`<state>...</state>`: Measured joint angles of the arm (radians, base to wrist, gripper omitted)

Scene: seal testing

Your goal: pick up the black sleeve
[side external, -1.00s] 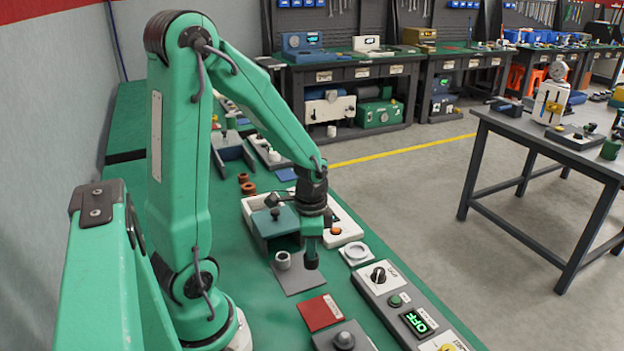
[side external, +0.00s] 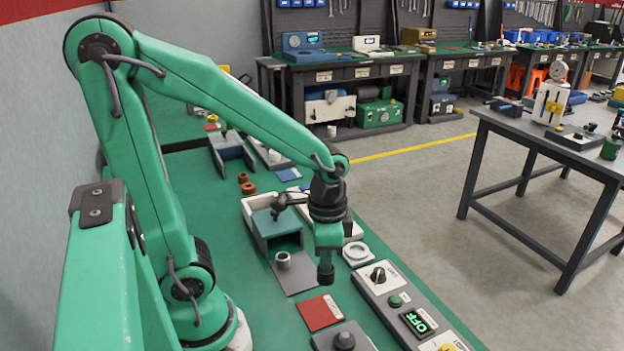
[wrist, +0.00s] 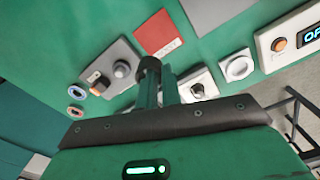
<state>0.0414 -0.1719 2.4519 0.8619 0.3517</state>
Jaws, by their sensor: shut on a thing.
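My gripper (side external: 328,256) hangs above the green bench top, pointing down. It is shut on the black sleeve (side external: 326,275), a short dark cylinder at the fingertips. In the side view the sleeve appears clear of the bench, just above the red plate in the picture. The wrist view shows the green fingers of my gripper (wrist: 156,88) with the round end of the black sleeve (wrist: 149,64) between their tips. Part of the sleeve is hidden by the fingers.
A red plate (side external: 320,313) lies near the sleeve. A control box (side external: 395,299) with a lit OFF display runs along the right edge. Brown rings (side external: 248,188) lie farther back.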

